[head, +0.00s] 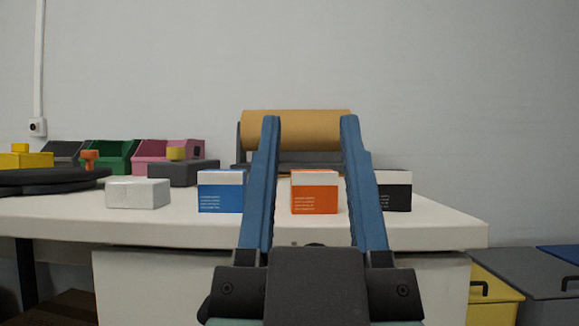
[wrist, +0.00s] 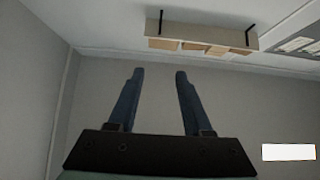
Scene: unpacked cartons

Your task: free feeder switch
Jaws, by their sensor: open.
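My gripper (head: 310,118) is open and empty, its two blue fingers pointing up in front of the table; it also shows open in the wrist view (wrist: 159,72). No part is plainly marked as the feeder switch.
On the white table (head: 440,222) stand a white box (head: 138,193), blue box (head: 221,197), orange box (head: 314,199) and black box (head: 397,197). A brown roll (head: 300,130) is behind. Green (head: 108,152) and pink (head: 150,152) bins stand back left. The wrist view shows walls and a shelf (wrist: 200,32).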

